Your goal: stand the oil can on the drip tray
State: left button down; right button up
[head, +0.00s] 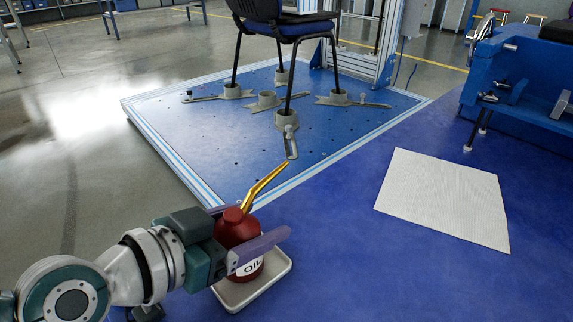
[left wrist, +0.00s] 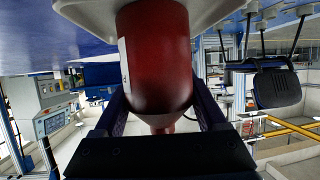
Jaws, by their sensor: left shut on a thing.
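The red oil can (head: 232,230) with a gold spout and a white "OIL" label stands upright over the pale drip tray (head: 277,271). My left gripper (head: 262,240) is shut on the can's body, one finger on each side. In the left wrist view the picture is upside down; the can (left wrist: 155,60) fills the middle between the fingers, with its base at or very near the tray (left wrist: 90,12). I cannot tell for sure whether the base touches the tray. My right gripper is not in view.
A blue platform (head: 200,130) with a chair (head: 280,30) clamped on it lies beyond the can. A white sheet (head: 445,198) lies on the blue surface at the right. A blue bench (head: 520,75) is at the far right. The blue surface between tray and sheet is clear.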

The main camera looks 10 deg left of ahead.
pick_arm(q)
jog(key=shift+w, duration=0.1)
grip_release()
dwell(0.3)
